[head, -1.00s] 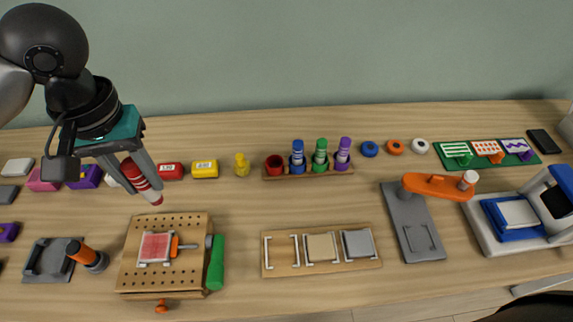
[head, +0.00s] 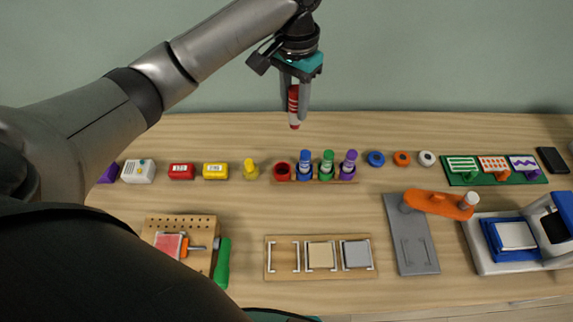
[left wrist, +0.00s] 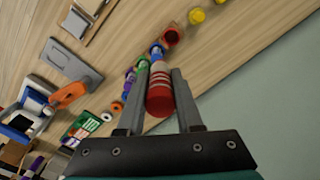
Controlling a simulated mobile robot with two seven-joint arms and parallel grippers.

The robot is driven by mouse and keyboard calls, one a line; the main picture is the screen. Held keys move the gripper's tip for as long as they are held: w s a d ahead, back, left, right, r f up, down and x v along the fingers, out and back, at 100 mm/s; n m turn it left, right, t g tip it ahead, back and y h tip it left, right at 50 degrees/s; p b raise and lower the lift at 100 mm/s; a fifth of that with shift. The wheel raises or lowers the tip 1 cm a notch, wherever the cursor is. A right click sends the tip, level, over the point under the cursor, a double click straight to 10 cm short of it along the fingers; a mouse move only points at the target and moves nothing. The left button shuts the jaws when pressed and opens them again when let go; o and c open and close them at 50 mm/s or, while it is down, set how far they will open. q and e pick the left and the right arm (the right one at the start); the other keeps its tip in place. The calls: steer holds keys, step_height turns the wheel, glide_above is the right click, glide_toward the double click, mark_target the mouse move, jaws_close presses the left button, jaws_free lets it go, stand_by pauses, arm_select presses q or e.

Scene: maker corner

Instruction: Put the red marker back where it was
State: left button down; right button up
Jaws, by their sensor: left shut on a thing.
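The marker also shows between the fingers in the left wrist view (left wrist: 159,92). Below it stands the wooden marker rack (head: 325,181) with a red cup (head: 282,171) at its left end, empty of a marker. Blue (head: 305,165), green (head: 326,165) and purple (head: 348,165) markers stand in the other places of the rack. The marker is apart from the rack, above and behind it. My right gripper is not in view.
A yellow piece (head: 250,169) stands left of the rack. Blue, orange and white rings (head: 376,158) lie to its right. A wooden board with frames (head: 321,272) lies in front. My left arm covers the left front of the table.

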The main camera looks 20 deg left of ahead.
arm_select(q)
steer(key=a+f+m+p, duration=0.1)
steer(key=a+f+p, duration=0.1)
steer(key=a, duration=0.1)
steer(key=b, duration=0.3)
glide_toward(282, 162)
steer(key=s+f, duration=0.2)
steer(key=shift+d+f+b, duration=0.25)
steer(key=shift+f+b, duration=0.1)
steer(key=shift+f, duration=0.75)
steer(key=shift+d+f+b, duration=0.2)
steer(key=shift+f+b, duration=0.1)
steer(key=shift+f, duration=0.75)
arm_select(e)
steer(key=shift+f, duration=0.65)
arm_select(q)
steer(key=shift+f, duration=0.1)
steer(key=c, duration=0.6)
jaws_free()
steer(key=shift+f, duration=0.1)
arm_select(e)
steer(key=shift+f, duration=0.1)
arm_select(q)
step_height(282, 162, up, 12)
steer(key=p, duration=0.3)
steer(key=shift+r, duration=0.25)
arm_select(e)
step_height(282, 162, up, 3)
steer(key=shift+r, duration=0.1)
